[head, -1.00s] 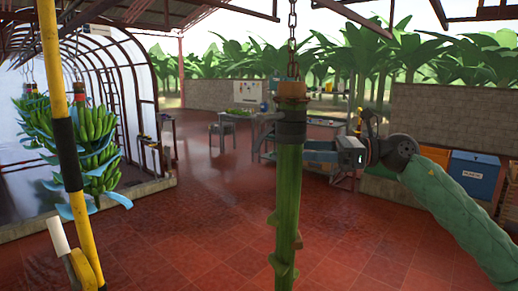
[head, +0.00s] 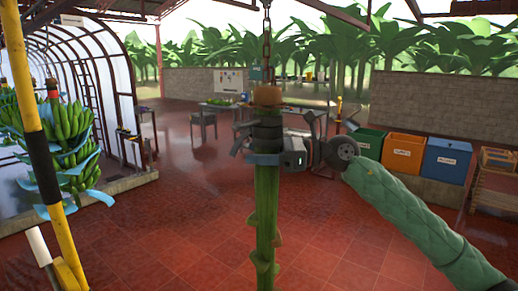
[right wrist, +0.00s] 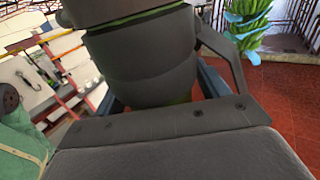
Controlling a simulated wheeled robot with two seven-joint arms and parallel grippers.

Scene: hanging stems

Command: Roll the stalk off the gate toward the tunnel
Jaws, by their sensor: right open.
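A bare green stalk (head: 264,205) hangs upright from a chain (head: 267,45), with a brown cut top and a black collar (head: 268,128) below it. My right gripper (head: 264,154) comes in from the right at the lower part of the collar. Its jaws are open, with the collar between them; whether they touch it I cannot tell. In the right wrist view the dark collar (right wrist: 155,60) fills the middle between the blue fingers. The arched tunnel (head: 100,70) stands at the left. I cannot make out a gate for sure. My left gripper is not in view.
A yellow and black pole (head: 35,150) stands close at the left, with a white-handled yellow part at its foot. Banana bunches (head: 75,145) hang behind it. Coloured bins (head: 403,152) stand at the back right. The red floor around the stalk is clear.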

